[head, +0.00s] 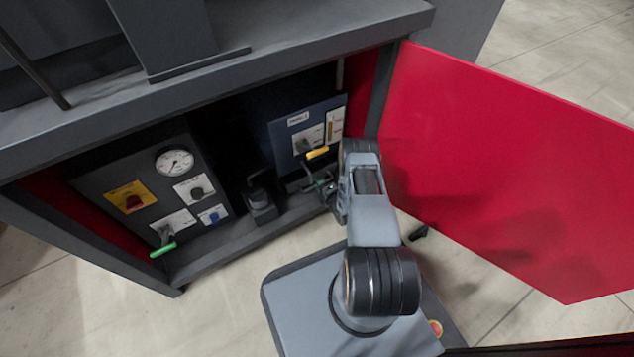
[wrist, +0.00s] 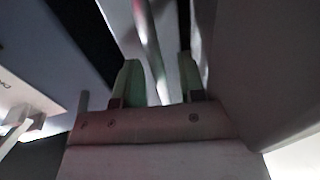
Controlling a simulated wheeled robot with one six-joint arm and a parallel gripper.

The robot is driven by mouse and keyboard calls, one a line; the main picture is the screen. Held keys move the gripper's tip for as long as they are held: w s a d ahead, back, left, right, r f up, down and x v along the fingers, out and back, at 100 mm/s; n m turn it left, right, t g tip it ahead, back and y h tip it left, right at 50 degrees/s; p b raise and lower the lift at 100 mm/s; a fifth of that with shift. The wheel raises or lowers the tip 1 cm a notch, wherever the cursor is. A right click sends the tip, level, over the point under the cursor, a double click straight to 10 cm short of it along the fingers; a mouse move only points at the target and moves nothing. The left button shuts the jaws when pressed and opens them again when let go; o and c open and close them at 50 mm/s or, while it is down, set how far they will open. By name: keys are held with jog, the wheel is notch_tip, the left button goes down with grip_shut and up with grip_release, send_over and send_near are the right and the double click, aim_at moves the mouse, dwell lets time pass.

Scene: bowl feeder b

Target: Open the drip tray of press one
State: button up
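No part is clearly readable as the drip tray of press one, in either view. An open cabinet (head: 225,245) holds a dark left panel and a blue right panel (head: 283,130) with a small label too small to read. My gripper (head: 322,187) is low in front of the blue panel, partly hidden by my arm. In the wrist view my gripper's fingers (wrist: 160,88) stand apart. A pale narrow bar (wrist: 148,45) runs down toward the gap between them, before a light grey surface. I cannot tell whether the fingers touch it.
A red door (head: 510,170) stands wide open right of my arm. The left panel has a gauge (head: 174,162), a red switch on a yellow plate (head: 130,198) and a green-handled lever (head: 163,249). A yellow-handled lever (head: 317,153) juts from the blue panel. A black block (head: 261,203) stands between the panels.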

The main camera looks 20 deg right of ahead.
jog(key=shift+w, duration=0.3)
jog(key=shift+a, duration=0.1)
grip_shut()
dwell(0.4)
